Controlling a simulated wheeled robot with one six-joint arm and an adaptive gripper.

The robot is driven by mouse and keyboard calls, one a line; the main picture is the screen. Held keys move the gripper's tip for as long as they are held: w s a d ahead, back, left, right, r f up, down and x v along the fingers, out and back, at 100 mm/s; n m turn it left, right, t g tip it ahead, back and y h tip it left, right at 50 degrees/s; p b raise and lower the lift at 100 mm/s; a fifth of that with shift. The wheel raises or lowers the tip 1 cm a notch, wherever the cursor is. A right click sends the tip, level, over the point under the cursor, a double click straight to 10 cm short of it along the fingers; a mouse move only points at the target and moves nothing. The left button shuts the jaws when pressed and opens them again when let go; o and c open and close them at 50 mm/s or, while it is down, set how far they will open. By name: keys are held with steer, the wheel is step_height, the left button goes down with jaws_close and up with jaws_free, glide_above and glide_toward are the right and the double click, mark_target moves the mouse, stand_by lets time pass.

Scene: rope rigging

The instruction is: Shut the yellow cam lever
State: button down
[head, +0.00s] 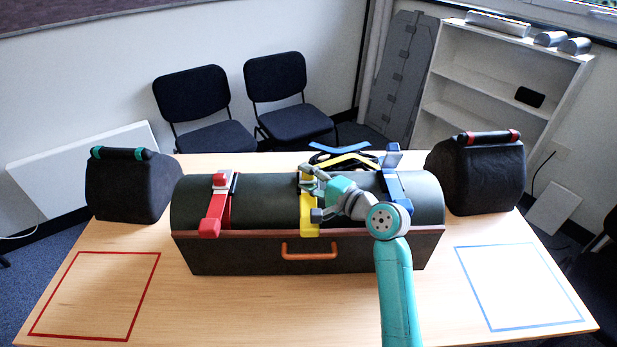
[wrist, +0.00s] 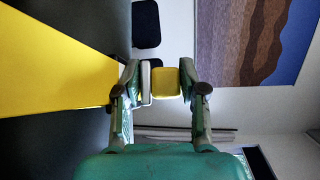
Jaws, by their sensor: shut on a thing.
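A long dark green trunk (head: 265,212) lies across the table, with a red, a yellow and a blue strap over it. The yellow strap (head: 309,215) hangs down the middle of its front; it is a broad yellow band (wrist: 50,65) in the wrist view. My gripper (head: 311,182) is at the top of this strap and hides much of the buckle there. In the wrist view my gripper (wrist: 163,84) is shut on a yellow block, the end of the yellow cam lever (wrist: 166,83), with a pale metal plate beside it. The lever's angle is hard to tell.
The red strap (head: 215,212) and blue strap (head: 398,197) flank the yellow one. An orange handle (head: 308,251) is on the trunk's front. Dark bags (head: 130,188) (head: 480,178) stand at both sides. The red-outlined (head: 95,295) and blue-outlined (head: 522,288) table areas are empty.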

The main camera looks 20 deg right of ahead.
steer(key=shift+r, duration=0.2)
steer(key=c, duration=1)
jaws_free()
steer(key=shift+o, duration=0.8)
steer(key=shift+w, duration=0.1)
steer(key=shift+f, duration=0.1)
